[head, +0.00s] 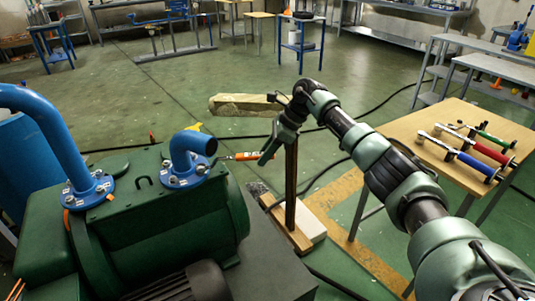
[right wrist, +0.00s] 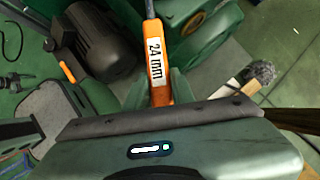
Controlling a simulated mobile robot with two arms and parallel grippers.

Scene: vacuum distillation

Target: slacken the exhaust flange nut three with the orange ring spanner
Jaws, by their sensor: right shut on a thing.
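The orange ring spanner (head: 246,156) is held by my right gripper (head: 268,152), shut on its handle. Its grey shank points left toward the blue exhaust elbow (head: 190,148) on the green pump. The elbow's round flange (head: 183,180) carries several nuts. The spanner's ring end is at the flange's right side, too small to tell whether it sits on a nut. Which nut is number three cannot be read. In the right wrist view the orange handle (right wrist: 157,70) bears a "24 mm" label; its ring end is out of frame. My left gripper is not in view.
A second, taller blue pipe (head: 55,130) rises from a flange at the left. A wooden table (head: 440,125) at the right holds tools with blue, red and green handles. A white block (head: 305,228) and dark hoses lie on the floor. Open floor lies behind the pump.

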